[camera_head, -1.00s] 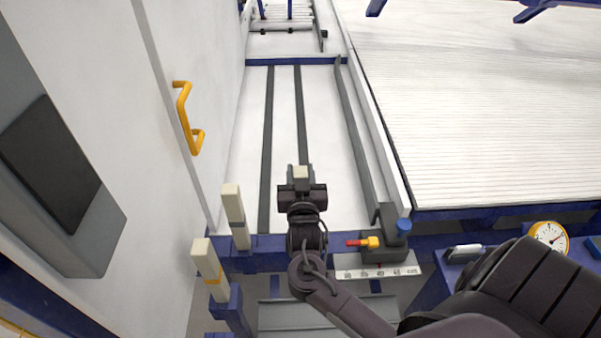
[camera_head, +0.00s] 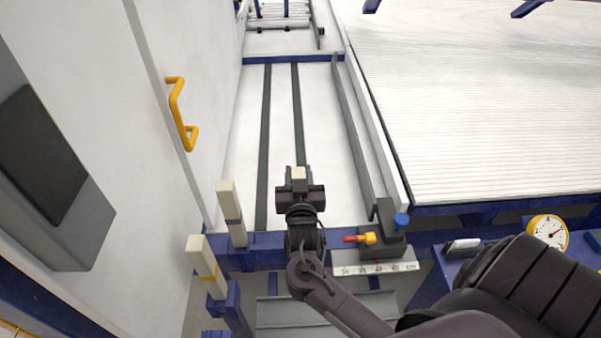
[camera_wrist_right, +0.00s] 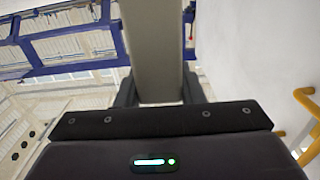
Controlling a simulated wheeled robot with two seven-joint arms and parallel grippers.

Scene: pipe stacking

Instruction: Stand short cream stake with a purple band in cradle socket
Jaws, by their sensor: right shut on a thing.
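My right gripper (camera_head: 299,187) is in the middle of the head view, shut on a cream stake (camera_head: 298,173). Only the stake's pale top end shows there; the gripper hides the rest, and I cannot see a purple band. In the right wrist view the stake (camera_wrist_right: 152,45) rises as a broad cream-grey bar between the two dark fingers (camera_wrist_right: 155,92). I cannot make out the cradle socket for certain. My left gripper is not in view.
A cream stake with a grey band (camera_head: 231,211) and one with an orange band (camera_head: 206,265) stand at the blue frame, lower left. A stop with a red-tipped yellow knob (camera_head: 370,238) and a scale (camera_head: 375,269) lie right. A yellow handle (camera_head: 178,112) juts from the left wall.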

